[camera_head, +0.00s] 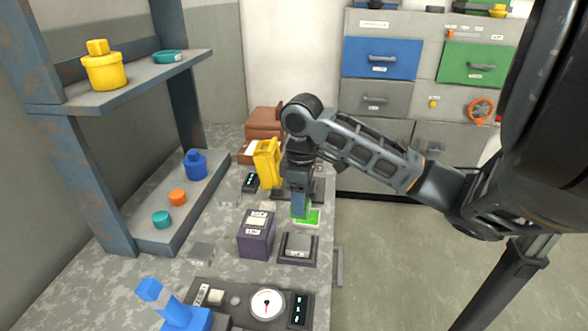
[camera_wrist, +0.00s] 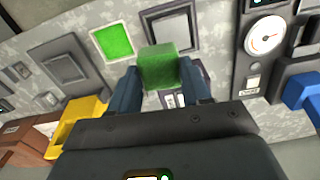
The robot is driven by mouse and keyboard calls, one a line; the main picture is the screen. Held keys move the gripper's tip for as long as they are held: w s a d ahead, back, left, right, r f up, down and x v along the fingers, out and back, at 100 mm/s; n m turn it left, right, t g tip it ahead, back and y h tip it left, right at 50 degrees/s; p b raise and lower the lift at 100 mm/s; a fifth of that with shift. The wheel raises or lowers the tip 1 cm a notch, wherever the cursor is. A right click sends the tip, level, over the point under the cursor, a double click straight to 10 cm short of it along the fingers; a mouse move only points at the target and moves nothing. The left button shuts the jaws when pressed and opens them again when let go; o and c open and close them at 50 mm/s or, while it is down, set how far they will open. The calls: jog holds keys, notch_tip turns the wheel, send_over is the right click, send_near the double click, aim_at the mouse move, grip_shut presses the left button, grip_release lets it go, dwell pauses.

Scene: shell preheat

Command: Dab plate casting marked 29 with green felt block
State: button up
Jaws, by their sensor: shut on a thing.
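My gripper (camera_wrist: 160,85) is shut on a green felt block (camera_wrist: 158,68), held between its two blue-grey fingers. In the head view my gripper (camera_head: 300,205) hangs above the worktop by a bright green pad (camera_head: 312,219); the block is hard to tell apart there. The pad also shows in the wrist view (camera_wrist: 113,39), beside the block and apart from it in the picture. A grey plate in a dark frame (camera_head: 298,245) lies nearer the camera than the pad; it also shows in the wrist view (camera_wrist: 168,27). Another framed grey plate (camera_wrist: 62,65) lies on the pad's other side. No 29 is readable.
A dark purple labelled box (camera_head: 256,235) stands left of the near plate. A dial panel (camera_head: 267,302) and a blue object (camera_head: 175,310) are at the front. A shelf (camera_head: 160,225) runs along the left.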

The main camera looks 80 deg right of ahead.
jog(key=a+n, duration=0.1)
jog(key=a, duration=0.1)
jog(key=b, duration=0.4)
send_over(299, 242)
jog(key=shift+d+f, duration=0.1)
jog(key=shift+f, duration=3.25)
jog(key=shift+f+b, duration=0.6)
jog(key=shift+b, duration=0.1)
notch_tip(299, 242, up, 7)
jog(key=p, duration=0.5)
dwell(0.8)
